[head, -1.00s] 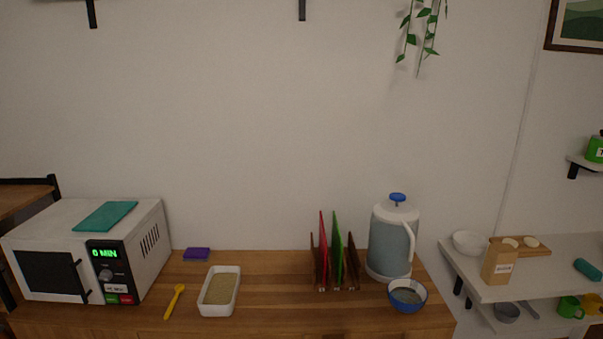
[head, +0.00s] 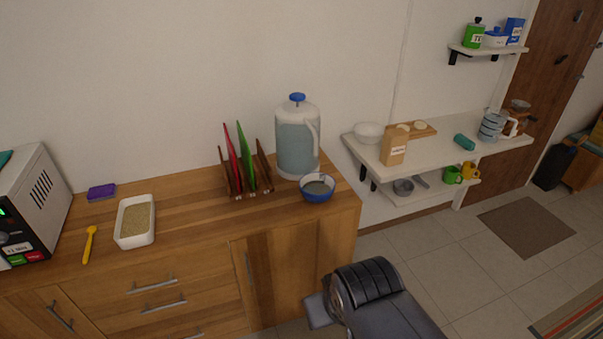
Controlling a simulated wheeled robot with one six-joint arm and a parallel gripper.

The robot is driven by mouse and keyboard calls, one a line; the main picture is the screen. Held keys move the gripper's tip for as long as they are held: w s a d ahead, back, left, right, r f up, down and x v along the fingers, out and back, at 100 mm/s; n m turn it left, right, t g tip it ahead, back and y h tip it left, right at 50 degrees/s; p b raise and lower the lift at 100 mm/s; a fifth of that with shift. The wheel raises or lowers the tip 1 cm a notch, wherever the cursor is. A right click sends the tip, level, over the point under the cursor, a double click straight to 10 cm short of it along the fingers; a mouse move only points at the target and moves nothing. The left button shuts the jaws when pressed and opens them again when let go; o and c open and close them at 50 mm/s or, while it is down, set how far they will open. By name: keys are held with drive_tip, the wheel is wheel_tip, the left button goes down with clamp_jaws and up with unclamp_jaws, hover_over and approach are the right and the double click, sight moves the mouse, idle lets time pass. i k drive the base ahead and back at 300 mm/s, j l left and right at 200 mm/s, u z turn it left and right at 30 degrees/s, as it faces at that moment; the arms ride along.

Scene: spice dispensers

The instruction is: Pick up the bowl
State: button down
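A blue bowl (head: 317,188) with a pale rim stands upright near the right end of the wooden counter (head: 190,215). Something greyish lies inside it. A white bowl (head: 368,132) stands on the white shelf to the right, and a small grey bowl (head: 403,187) sits on the lower shelf. A dark part of my arm shows at the bottom centre, in front of the counter and apart from the bowls.
A water jug (head: 297,140) stands right behind the blue bowl. A rack (head: 245,172) with red and green boards is to its left. A white dish (head: 135,222) and yellow spoon (head: 90,243) lie farther left. Open tiled floor (head: 440,250) is at right.

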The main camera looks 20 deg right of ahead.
sight(315, 187)
drive_tip(key=i+l, duration=0.1)
drive_tip(key=i, duration=0.35)
drive_tip(key=i+l, duration=0.15)
drive_tip(key=i, duration=0.3)
